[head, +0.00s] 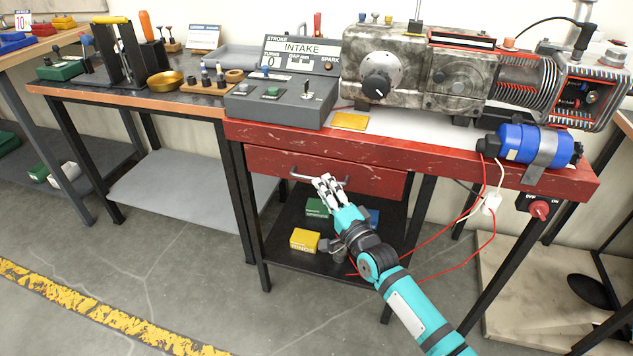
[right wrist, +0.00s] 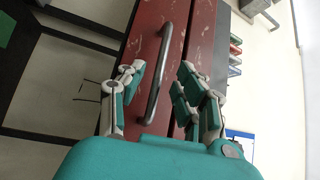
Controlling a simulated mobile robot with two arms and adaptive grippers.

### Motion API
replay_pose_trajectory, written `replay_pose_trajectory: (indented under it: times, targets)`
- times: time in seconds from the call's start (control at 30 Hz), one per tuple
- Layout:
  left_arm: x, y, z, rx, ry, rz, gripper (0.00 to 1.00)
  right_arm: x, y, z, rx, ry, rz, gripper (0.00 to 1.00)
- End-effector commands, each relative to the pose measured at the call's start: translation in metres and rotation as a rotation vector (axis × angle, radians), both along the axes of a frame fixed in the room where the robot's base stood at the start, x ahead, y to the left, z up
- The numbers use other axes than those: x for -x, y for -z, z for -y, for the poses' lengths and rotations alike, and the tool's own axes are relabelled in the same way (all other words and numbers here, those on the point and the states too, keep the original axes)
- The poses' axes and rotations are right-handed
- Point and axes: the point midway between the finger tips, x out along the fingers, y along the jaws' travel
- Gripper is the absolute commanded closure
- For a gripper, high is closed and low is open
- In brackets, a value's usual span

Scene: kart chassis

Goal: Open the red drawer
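The red drawer (head: 378,180) sits under the red bench top and looks closed, its front level under the bench edge. Its grey metal bar handle (head: 300,175) is on the drawer front. My right gripper (head: 325,184) is at the handle, covering part of it. In the right wrist view the handle (right wrist: 157,85) runs between the spread fingers of my right gripper (right wrist: 160,80). The fingers are open on either side of the bar, and I see no clear contact. The red drawer front (right wrist: 145,45) fills the middle of that view. My left gripper is not in view.
The red bench top (head: 440,151) carries the grey intake panel (head: 280,108), a metal engine (head: 420,75) and a strapped blue cylinder (head: 535,145). Red and white cables hang at the right. A lower shelf holds a yellow box (head: 304,240) and a green box (head: 316,207).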

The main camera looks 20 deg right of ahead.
Motion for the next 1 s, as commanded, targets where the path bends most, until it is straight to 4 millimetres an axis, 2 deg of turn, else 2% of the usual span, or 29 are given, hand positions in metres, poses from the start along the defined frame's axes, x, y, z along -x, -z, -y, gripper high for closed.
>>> replay_pose_trajectory:
  times: [0.1, 0.3, 0.63, 0.9, 1.0]
  targets:
    - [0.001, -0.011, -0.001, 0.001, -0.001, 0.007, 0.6, -0.02, -0.002, -0.005, 0.001, 0.0, 0.002, 0.66]
    - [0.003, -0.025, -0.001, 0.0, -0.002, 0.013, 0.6, -0.039, -0.005, -0.008, 0.001, 0.0, 0.0, 0.66]
    - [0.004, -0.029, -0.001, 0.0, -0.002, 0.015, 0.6, -0.042, -0.005, -0.009, 0.001, 0.0, -0.001, 0.66]
    - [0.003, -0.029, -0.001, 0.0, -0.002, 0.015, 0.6, -0.042, -0.005, -0.009, 0.001, 0.0, -0.001, 1.0]
    - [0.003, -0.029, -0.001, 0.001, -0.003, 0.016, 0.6, -0.042, -0.005, -0.009, 0.001, 0.0, -0.001, 1.0]
